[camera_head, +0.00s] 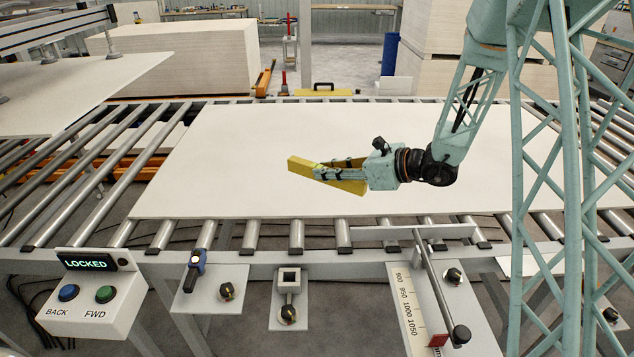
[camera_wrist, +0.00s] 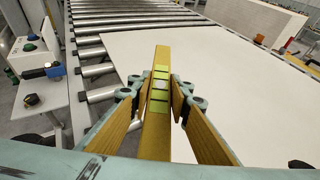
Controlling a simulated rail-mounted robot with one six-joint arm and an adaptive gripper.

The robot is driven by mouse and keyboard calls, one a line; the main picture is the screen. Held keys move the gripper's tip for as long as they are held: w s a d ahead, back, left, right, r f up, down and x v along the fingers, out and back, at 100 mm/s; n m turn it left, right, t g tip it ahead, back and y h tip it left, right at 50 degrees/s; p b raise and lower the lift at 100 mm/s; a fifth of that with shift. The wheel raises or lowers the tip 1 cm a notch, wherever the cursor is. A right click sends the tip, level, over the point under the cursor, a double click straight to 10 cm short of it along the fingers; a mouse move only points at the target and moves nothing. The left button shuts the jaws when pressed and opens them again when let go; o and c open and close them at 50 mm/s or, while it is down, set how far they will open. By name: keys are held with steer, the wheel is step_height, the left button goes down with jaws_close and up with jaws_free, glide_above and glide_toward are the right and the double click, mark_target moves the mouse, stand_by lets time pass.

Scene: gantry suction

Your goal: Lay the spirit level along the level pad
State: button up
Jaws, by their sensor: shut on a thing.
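The spirit level is a long yellow bar (camera_head: 300,165) with green vials along its face, clearest in the wrist view (camera_wrist: 161,62). My gripper (camera_head: 322,171) is shut on it over the large white board. In the wrist view the two fingers (camera_wrist: 160,90) stand on either side of the bar, and its far end sticks out beyond the fingertips. In the head view the bar slopes down to the right and is partly hidden by the fingers. I cannot tell its height above the board. I cannot make out the level pad for certain.
The white board (camera_head: 230,140) lies on a roller conveyor (camera_head: 250,236), its top otherwise clear. A control box (camera_head: 95,290) reading LOCKED, small brackets with knobs and a ruled stop plate (camera_head: 405,305) line the near edge. A yellow thing with a black handle (camera_head: 323,91) lies behind the board.

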steer(key=d+r+m+t+h, duration=0.1)
steer(key=d+m+t+h, duration=0.4)
steer(key=d, duration=1.2)
steer(key=s+m+h, duration=0.1)
steer(key=m+h, duration=0.1)
steer(key=m, duration=0.1)
steer(key=shift+d+r+t+h, duration=0.2)
steer(key=shift+r+t+h, duration=0.1)
steer(key=shift+t, duration=0.1)
